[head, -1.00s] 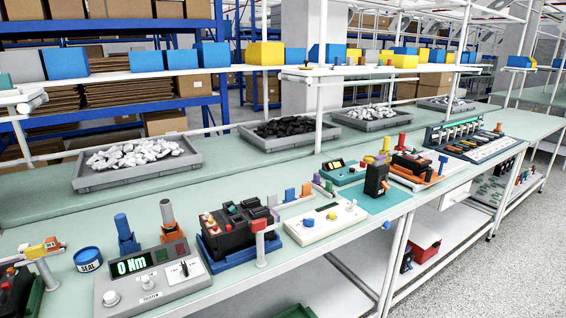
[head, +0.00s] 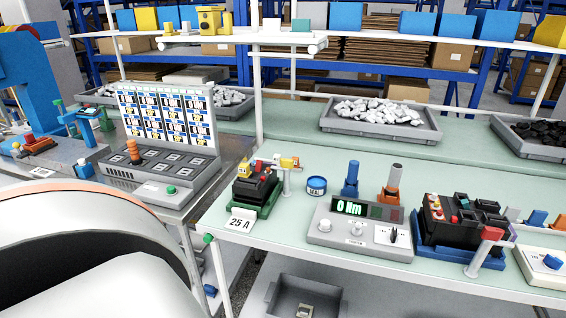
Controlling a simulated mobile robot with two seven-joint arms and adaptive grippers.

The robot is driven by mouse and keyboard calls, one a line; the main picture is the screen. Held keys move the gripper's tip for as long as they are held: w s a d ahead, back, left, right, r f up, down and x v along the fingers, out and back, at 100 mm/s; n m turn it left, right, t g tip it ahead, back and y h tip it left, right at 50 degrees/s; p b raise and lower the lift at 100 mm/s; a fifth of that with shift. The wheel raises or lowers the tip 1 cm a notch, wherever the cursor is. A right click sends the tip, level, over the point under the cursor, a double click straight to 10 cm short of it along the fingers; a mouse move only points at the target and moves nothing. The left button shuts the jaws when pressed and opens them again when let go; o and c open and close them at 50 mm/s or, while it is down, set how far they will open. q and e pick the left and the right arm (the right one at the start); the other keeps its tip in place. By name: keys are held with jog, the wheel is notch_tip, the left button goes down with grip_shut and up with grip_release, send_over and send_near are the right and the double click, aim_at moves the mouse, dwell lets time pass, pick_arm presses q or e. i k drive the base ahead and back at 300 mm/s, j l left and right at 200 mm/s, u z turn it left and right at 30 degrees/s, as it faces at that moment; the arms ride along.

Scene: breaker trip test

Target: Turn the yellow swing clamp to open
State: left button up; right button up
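The yellow swing clamp (head: 289,163) is a yellow arm on a pale upright post, on the near bench a little right of the picture's middle. Its arm reaches left over a black breaker (head: 256,187) with red parts, which sits in a green fixture (head: 262,205). Whether the clamp touches the breaker is too small to tell. A similar clamp with a red arm (head: 493,234) stands at a larger black breaker (head: 452,222) in a blue fixture further right. Neither of my grippers shows in the head view.
A blue SEAL tin (head: 317,184) and a grey torque tester (head: 346,232) reading 0 Nm are right of the clamp. A label panel (head: 166,120) stands left. Bench top behind the clamp is clear.

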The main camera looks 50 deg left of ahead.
aim_at(287, 165)
jog(key=u, duration=1.5)
